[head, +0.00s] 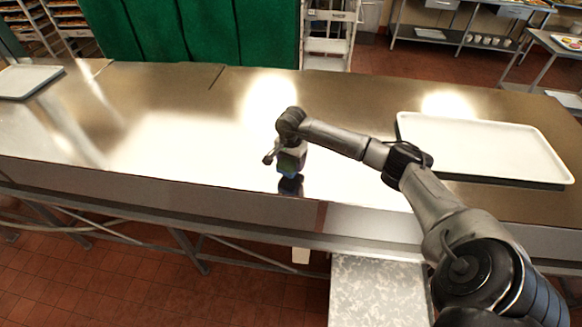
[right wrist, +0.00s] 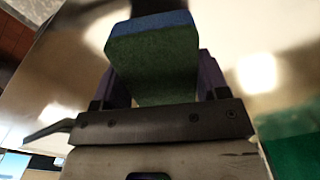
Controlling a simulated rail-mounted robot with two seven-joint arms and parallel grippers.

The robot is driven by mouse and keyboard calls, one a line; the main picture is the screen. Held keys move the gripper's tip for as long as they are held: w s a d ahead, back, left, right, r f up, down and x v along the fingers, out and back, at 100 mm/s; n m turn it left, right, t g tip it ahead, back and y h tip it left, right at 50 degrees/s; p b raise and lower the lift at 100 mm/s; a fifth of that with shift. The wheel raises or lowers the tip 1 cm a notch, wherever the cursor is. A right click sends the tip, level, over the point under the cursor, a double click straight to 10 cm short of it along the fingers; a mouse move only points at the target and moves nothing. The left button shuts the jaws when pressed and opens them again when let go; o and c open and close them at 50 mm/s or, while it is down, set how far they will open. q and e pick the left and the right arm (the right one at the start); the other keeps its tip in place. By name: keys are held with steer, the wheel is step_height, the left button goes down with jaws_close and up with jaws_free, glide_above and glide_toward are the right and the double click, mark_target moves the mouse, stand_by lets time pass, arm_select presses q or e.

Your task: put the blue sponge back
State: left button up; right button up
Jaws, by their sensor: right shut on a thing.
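The blue sponge (right wrist: 152,58) fills the middle of the right wrist view; it is a block with a blue layer and a broad dark green face. My right gripper (right wrist: 160,80) is shut on it, one finger on each side. In the head view, my right gripper (head: 291,162) points down over the front part of the steel counter. The sponge's blue lower part (head: 289,172) shows beneath it, close above the counter or touching it; I cannot tell which. My left gripper is in neither view.
The shiny steel counter (head: 190,135) is bare around the gripper. A large white tray (head: 480,145) lies to the right, and another pale tray (head: 28,80) at the far left. A speckled surface (head: 375,290) stands lower at the front. A green curtain (head: 190,35) hangs behind.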

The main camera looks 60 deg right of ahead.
mark_target(291, 168)
step_height(291, 168, down, 3)
steer(key=shift+f+p, duration=0.1)
steer(key=shift+p, duration=0.45)
steer(key=shift+f, duration=0.2)
steer(key=shift+f, duration=0.15)
steer(key=o, duration=0.9)
